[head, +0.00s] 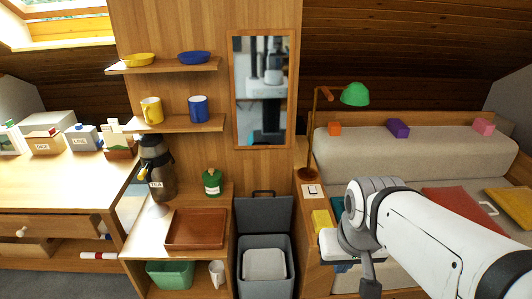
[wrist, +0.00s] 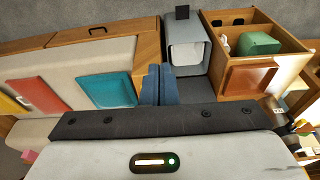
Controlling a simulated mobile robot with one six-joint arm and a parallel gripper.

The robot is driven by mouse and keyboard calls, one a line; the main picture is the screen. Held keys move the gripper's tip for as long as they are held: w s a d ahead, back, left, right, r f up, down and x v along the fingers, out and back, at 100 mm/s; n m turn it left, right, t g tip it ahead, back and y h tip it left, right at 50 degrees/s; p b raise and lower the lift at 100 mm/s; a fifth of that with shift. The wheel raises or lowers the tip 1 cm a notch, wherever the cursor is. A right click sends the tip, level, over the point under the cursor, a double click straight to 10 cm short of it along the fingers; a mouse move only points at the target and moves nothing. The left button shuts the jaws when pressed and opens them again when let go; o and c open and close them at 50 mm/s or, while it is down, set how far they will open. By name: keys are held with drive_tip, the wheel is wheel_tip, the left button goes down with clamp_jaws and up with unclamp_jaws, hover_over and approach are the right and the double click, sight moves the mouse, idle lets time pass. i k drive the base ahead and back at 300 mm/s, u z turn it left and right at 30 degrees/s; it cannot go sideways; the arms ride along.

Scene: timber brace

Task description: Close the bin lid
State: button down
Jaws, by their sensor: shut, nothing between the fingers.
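The grey bin (head: 262,286) stands on the floor between the shelf unit and the couch side. Its lid (head: 263,212) is open and stands upright behind the opening, with a dark handle on its top edge. A lighter grey shape shows inside the bin. The bin (wrist: 187,54) also shows in the wrist view, beyond my fingertips. My gripper (head: 342,268) is to the right of the bin in the head view, apart from it and partly hidden by my wrist. In the wrist view its blue fingers (wrist: 160,84) are shut together and empty.
A shelf unit with a brown tray (head: 195,229) and a green tub (head: 170,274) stands left of the bin. A wooden ledge with a lamp (head: 354,95) and yellow block (head: 321,221) is on the right. The couch (head: 384,149) holds cushions.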

sight(254, 214)
drive_tip(key=i, duration=0.85)
drive_tip(key=u, duration=0.05)
